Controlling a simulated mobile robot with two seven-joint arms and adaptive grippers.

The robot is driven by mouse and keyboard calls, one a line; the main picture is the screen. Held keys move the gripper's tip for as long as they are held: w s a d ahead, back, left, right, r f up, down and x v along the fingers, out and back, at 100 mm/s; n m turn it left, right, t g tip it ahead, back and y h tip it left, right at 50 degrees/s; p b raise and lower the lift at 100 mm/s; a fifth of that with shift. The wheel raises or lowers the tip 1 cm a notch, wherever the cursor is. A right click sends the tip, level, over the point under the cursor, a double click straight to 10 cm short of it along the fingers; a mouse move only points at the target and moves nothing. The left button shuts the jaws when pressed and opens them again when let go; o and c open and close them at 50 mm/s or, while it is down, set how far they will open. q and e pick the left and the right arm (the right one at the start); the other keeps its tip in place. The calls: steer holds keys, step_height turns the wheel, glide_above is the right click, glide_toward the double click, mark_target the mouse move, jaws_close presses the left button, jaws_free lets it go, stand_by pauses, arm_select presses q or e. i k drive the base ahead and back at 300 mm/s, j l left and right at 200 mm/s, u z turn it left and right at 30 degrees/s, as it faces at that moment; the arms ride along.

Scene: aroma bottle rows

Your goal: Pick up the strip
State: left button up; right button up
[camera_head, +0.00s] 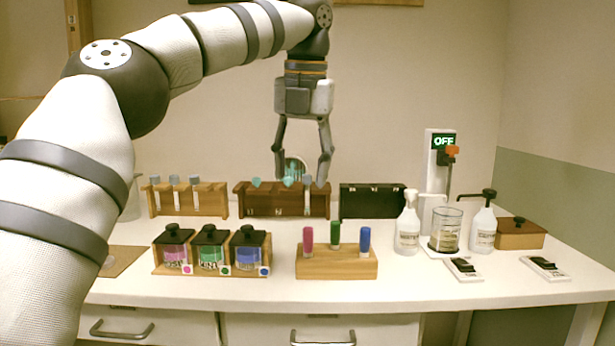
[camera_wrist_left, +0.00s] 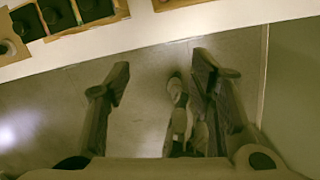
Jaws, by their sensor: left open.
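My left gripper (camera_head: 302,182) points down with its two fingers spread and nothing between them. In the head view its tips overlap the dark brown rack (camera_head: 285,212) at the back of the table, and I cannot tell the depth between them. In the left wrist view the open fingers (camera_wrist_left: 163,66) hang over the floor, off the table's edge. I cannot make out a strip for certain in either view. A glass beaker (camera_head: 445,231) at the right has pale contents too small to tell apart. My right gripper is not in view.
Three black-lidded jars (camera_head: 211,248) stand on a wooden holder, left of a wooden block (camera_head: 336,265) with pink, green and blue vials. Pump bottles (camera_head: 407,230) flank the beaker. A lighter rack (camera_head: 188,205) and a black case (camera_head: 372,201) stand behind. The front edge is clear.

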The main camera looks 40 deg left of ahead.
mark_target(306, 179)
steer(key=i+j, duration=0.5)
steer(key=j, duration=0.15)
steer(key=i+j, duration=0.55)
steer(key=j, duration=0.15)
